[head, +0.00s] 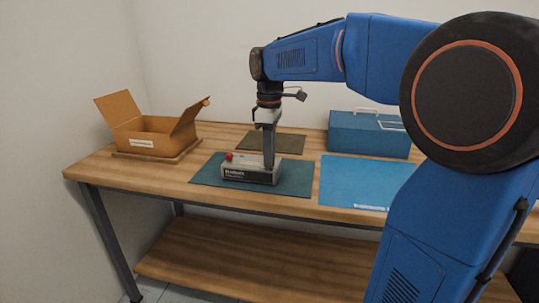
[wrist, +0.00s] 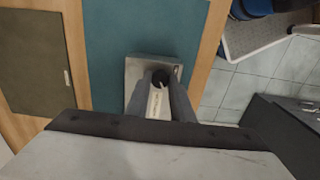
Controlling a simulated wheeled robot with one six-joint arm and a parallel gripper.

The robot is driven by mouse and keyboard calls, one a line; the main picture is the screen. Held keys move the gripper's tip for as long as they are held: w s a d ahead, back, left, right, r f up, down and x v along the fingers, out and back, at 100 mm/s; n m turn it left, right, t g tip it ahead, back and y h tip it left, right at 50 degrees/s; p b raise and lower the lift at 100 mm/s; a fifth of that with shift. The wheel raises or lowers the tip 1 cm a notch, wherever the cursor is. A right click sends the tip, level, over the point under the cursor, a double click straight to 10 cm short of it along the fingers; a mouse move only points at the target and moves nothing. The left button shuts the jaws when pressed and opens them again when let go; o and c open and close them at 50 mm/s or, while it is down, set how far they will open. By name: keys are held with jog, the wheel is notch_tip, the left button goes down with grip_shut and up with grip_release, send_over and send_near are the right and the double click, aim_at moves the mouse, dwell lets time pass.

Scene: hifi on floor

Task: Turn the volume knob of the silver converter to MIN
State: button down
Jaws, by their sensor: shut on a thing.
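The silver converter (head: 236,171) sits on a dark teal mat on the workbench, with dark lettering on its front side and a red part on its top at the left. My gripper (head: 270,164) points straight down onto the right part of the converter's top. In the wrist view, my gripper (wrist: 162,80) is shut on a round black knob (wrist: 159,77) with a light mark on it. The converter (wrist: 135,72) lies below the fingers there, and they hide part of its top. I cannot read the knob's scale.
An open cardboard box (head: 155,135) stands at the bench's left end. A blue toolbox (head: 365,135) stands at the back right. A bright blue mat (head: 350,182) lies right of the teal mat (head: 208,176). An olive mat (head: 290,143) lies behind. A lower shelf (head: 230,255) runs underneath.

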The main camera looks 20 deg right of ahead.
dwell(0.5)
jog(key=c, duration=1.5)
grip_release()
jog(key=shift+c, duration=0.2)
notch_tip(320, 180, up, 17)
jog(key=shift+r, duration=0.2)
jog(key=shift+s, duration=0.1)
jog(key=s+f+m+t, duration=0.2)
jog(key=s+f+m, duration=0.3)
jog(key=s+f, duration=0.8)
jog(key=s+f+m+t, duration=0.2)
jog(key=s+f+m, duration=0.3)
jog(key=s+f, duration=0.8)
notch_tip(320, 180, down, 4)
jog(key=shift+a+f+m+t, duration=0.2)
jog(key=shift+a+m+t, duration=0.05)
jog(key=shift+m+t, duration=0.15)
